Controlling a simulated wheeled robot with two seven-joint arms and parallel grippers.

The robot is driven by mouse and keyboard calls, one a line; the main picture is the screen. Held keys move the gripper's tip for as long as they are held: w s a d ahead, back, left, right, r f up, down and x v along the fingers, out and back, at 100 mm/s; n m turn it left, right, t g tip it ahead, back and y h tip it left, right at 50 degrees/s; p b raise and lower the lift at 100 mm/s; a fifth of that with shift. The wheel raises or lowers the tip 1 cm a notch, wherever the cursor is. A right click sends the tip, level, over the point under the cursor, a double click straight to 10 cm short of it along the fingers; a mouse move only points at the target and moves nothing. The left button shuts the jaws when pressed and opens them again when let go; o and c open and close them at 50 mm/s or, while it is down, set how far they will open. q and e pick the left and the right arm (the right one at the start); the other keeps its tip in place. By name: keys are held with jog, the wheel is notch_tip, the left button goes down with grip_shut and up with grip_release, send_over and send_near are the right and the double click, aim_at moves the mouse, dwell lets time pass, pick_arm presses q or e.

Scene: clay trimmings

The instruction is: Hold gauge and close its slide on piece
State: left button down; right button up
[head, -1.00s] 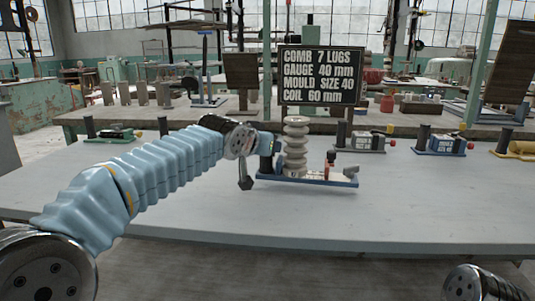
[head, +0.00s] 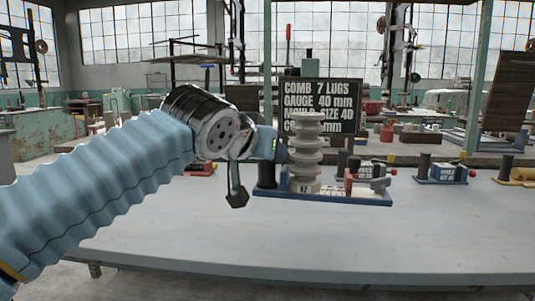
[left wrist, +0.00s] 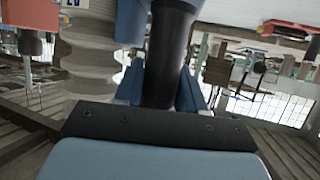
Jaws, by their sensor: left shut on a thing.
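The gauge has a long blue base (head: 345,199) with a black post at its left end and a red slide (head: 349,181) towards its right end. A pale ribbed piece (head: 305,150) stands upright on the base between post and slide, with a visible gap on the slide's side. My left gripper (head: 266,146) is shut on the black post, which fills the left wrist view (left wrist: 168,60) between the fingers. There the ribbed piece (left wrist: 88,60) and red slide (left wrist: 28,42) show to the left. My right gripper is out of view.
The grey table (head: 300,235) is clear in front. Behind the gauge stands a dark sign (head: 345,88), partly hidden by the piece. Other gauges stand along the back, including a blue one (head: 440,180) and a yellow one (head: 520,177) at right.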

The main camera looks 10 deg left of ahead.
pick_arm(q)
jog(key=w+a+f+b, duration=0.1)
jog(key=w+f, duration=0.9)
jog(key=w, duration=0.1)
jog(key=shift+w+a+b, duration=0.15)
jog(key=shift+w+b, duration=0.15)
jog(key=shift+b, duration=0.05)
dwell(1.4)
jog(key=shift+w+f, duration=0.1)
jog(key=shift+f, duration=0.1)
jog(key=shift+w+a+f, duration=0.1)
jog(key=shift+w+f, duration=0.55)
jog(key=shift+w, duration=0.05)
jog(key=shift+f+b, duration=0.35)
dwell(0.9)
